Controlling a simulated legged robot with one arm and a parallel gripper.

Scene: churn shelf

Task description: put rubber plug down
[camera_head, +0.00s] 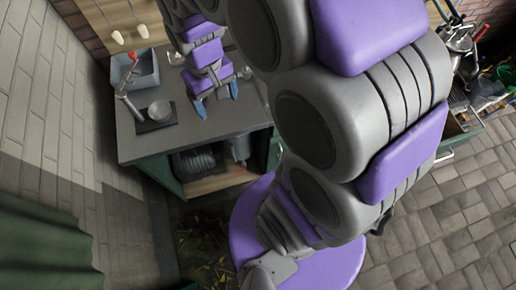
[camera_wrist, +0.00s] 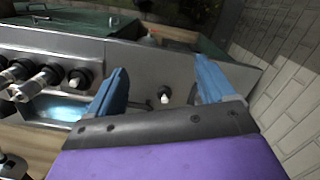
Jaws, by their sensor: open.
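My gripper (camera_head: 215,100) is over the grey worktop (camera_head: 200,125) in the head view, its two blue fingers apart. It also shows in the wrist view (camera_wrist: 160,90), open, with nothing clamped between the fingers. A small dark piece with a pale tip (camera_wrist: 165,96) shows beyond the gap between the fingers; it may be the rubber plug, but I cannot tell for sure. Another dark round piece with a pale top (camera_wrist: 78,77) is left of the left finger. No plug can be made out in the head view.
A grey basin (camera_head: 148,72) and a dark tray (camera_head: 150,126) with a round metal piece (camera_head: 159,110) are on the worktop's left. Several metal fittings (camera_wrist: 35,82) stand at the left in the wrist view. A pale brick wall (camera_wrist: 290,100) is at the right. The worktop's front is clear.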

